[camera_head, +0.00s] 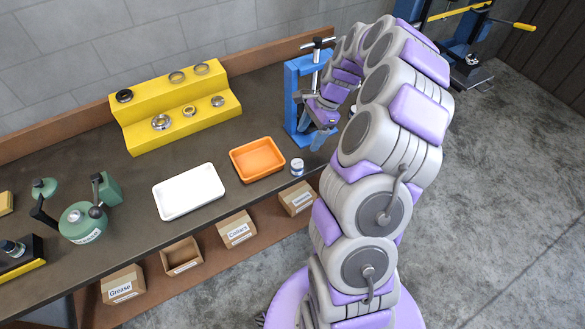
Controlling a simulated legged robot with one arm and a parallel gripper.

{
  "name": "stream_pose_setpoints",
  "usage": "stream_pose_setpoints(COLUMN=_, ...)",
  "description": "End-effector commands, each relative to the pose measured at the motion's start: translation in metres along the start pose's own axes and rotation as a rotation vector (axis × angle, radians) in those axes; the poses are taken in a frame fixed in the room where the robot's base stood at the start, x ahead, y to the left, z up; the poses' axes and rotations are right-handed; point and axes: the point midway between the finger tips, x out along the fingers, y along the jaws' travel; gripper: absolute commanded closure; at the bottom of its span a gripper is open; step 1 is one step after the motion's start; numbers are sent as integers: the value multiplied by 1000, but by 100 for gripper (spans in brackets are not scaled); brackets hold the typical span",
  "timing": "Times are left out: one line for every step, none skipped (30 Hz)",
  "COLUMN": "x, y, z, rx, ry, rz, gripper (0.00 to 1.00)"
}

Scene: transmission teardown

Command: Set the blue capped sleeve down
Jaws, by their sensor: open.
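A small pale cylinder with blue on it, which looks like the blue capped sleeve (297,167), stands upright on the dark bench top, just right of the orange tray (257,159). My gripper (314,132) is at the end of my purple and grey arm, in front of the blue press frame (291,92). It is open, with its fingers pointing down toward the bench. In the picture it is above and slightly right of the sleeve, apart from it. Nothing shows between its fingers. My arm hides part of the press and the bench's right end.
A white tray (188,191) lies left of the orange one. A yellow stepped stand (172,118) holds several rings at the back. Green equipment (83,222) stands at the left. Open cardboard bins, including one labelled Collars (237,230), sit below the bench's front edge.

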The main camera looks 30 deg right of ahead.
Motion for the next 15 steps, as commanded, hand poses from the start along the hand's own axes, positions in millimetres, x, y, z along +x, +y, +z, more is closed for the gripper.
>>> stream_pose_setpoints(x=13, y=1, z=-3, rx=2, ry=-5, rz=4, gripper=24)
stream_pose_setpoints(x=19, y=1, z=-4, rx=1, ry=-7, rz=5, gripper=24)
stream_pose_setpoints(x=27, y=1, z=-6, rx=1, ry=-10, rz=7, gripper=24)
stream_pose_setpoints(x=32, y=1, z=-7, rx=0, ry=-11, rz=7, gripper=24)
stream_pose_setpoints(x=38, y=1, z=-7, rx=0, ry=-12, rz=7, gripper=24)
stream_pose_setpoints(x=46, y=1, z=-8, rx=0, ry=-11, rz=5, gripper=24)
stream_pose_setpoints(x=52, y=1, z=-8, rx=0, ry=-11, rz=4, gripper=24)
stream_pose_setpoints(x=58, y=1, z=-7, rx=0, ry=-10, rz=4, gripper=24)
stream_pose_setpoints(x=65, y=1, z=-6, rx=0, ry=-9, rz=5, gripper=24)
stream_pose_setpoints(x=71, y=1, z=-4, rx=-1, ry=-7, rz=4, gripper=24)
stream_pose_setpoints(x=76, y=0, z=-3, rx=-1, ry=-5, rz=2, gripper=24)
stream_pose_setpoints(x=83, y=0, z=-2, rx=-2, ry=-3, rz=1, gripper=24)
stream_pose_setpoints(x=88, y=0, z=0, rx=-2, ry=-2, rz=2, gripper=24)
stream_pose_setpoints(x=92, y=1, z=2, rx=-1, ry=-2, rz=3, gripper=24)
stream_pose_setpoints(x=96, y=2, z=4, rx=-1, ry=0, rz=4, gripper=24)
